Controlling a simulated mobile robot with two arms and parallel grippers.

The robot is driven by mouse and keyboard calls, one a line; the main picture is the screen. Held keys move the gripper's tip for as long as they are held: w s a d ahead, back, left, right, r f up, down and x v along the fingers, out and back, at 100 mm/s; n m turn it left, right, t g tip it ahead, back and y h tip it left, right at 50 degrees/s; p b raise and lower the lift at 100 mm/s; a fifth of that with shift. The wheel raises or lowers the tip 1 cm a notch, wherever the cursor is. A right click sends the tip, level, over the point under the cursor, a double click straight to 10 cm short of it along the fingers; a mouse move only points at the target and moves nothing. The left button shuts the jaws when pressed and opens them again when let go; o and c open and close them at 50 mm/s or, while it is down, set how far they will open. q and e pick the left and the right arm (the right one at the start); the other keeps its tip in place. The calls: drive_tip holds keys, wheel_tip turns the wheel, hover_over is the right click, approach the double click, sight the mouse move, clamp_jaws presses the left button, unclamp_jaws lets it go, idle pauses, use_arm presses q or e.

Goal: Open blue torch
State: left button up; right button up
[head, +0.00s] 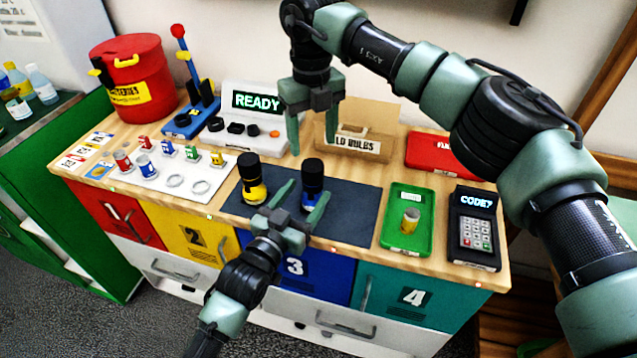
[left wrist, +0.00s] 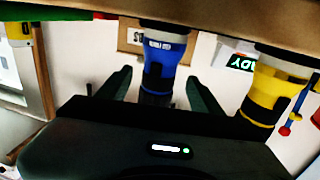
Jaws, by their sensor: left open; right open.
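The blue torch (head: 312,178), with a black upper part, stands upright on the dark mat (head: 355,213). My left gripper (head: 307,191) is open, its two fingers reaching toward the torch from the front, one on each side. In the left wrist view, the blue torch (left wrist: 165,52) shows between the open fingers (left wrist: 160,90), with a gap on both sides. I cannot tell how deep between them it is.
A yellow torch (head: 252,180) stands just left of the blue one. A green tray (head: 393,230) with a small can and a keypad (head: 474,232) lie to the right. A white board (head: 215,187) with batteries and rings is left. A cardboard box (head: 360,143) stands behind.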

use_arm(q)
drive_tip(key=x, duration=0.6)
drive_tip(key=shift+w+d, duration=0.15)
drive_tip(key=shift+d, duration=0.05)
drive_tip(key=shift+a+r, duration=0.1)
clamp_jaws()
